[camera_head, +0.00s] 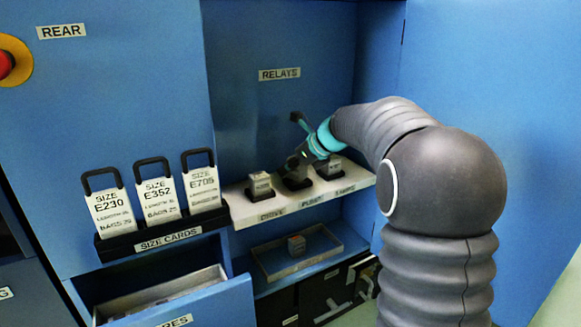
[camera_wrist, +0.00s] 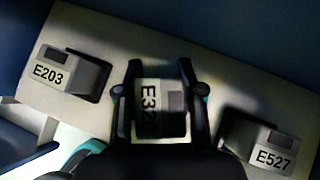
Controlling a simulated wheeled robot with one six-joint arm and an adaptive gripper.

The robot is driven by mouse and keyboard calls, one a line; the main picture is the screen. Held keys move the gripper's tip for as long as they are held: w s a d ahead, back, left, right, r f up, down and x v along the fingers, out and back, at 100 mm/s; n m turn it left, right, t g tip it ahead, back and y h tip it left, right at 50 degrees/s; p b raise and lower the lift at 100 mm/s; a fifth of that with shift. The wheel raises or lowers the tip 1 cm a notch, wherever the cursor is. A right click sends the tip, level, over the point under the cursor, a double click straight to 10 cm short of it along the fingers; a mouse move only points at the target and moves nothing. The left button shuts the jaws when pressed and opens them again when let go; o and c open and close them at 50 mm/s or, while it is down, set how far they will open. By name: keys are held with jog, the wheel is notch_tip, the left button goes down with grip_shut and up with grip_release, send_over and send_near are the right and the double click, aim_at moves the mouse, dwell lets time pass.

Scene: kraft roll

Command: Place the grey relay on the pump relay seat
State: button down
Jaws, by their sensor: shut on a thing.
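My gripper (camera_head: 299,160) is over the middle "PUMP" place of the white relay shelf (camera_head: 240,211). In the wrist view, my gripper (camera_wrist: 159,85) is shut on the grey relay (camera_wrist: 148,122), with one finger on each side. The relay's sideways label begins "E32"; its end is unclear. The dark pump relay seat (camera_head: 297,184) shows just below my gripper in the head view. The relay is at or just above this seat; I cannot tell whether it is fully down in it.
Relay E203 (camera_wrist: 60,74) stands to the left and relay E527 (camera_wrist: 268,154) to the right, each close to my fingers. Size cards (camera_head: 155,200) stand left of the shelf.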

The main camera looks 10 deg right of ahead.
jog(key=shift+f, duration=0.3)
jog(key=c, duration=0.7)
grip_release()
jog(key=shift+r, duration=0.1)
jog(key=shift+r, duration=0.25)
jog(key=p+v, duration=0.1)
jog(key=v, duration=1.1)
jog(key=s+a+f+n+g+h, duration=0.1)
jog(key=s+a+f+n, duration=0.15)
jog(key=s+n, duration=0.45)
jog(key=s+a+f+n+h, duration=0.1)
jog(key=s+a+n+h, duration=0.3)
jog(key=s, duration=0.6)
jog(key=s+f+n, duration=0.3)
jog(key=s+n, duration=0.2)
jog(key=s+d+f+n, duration=0.1)
jog(key=s+f+n, duration=0.2)
jog(key=s+n, duration=0.3)
jog(key=s+f+n+h, duration=0.1)
jog(key=s+f+n, duration=0.2)
jog(key=s+n, duration=0.3)
jog(key=shift+s+d+f, duration=0.2)
jog(key=shift+d, duration=0.15)
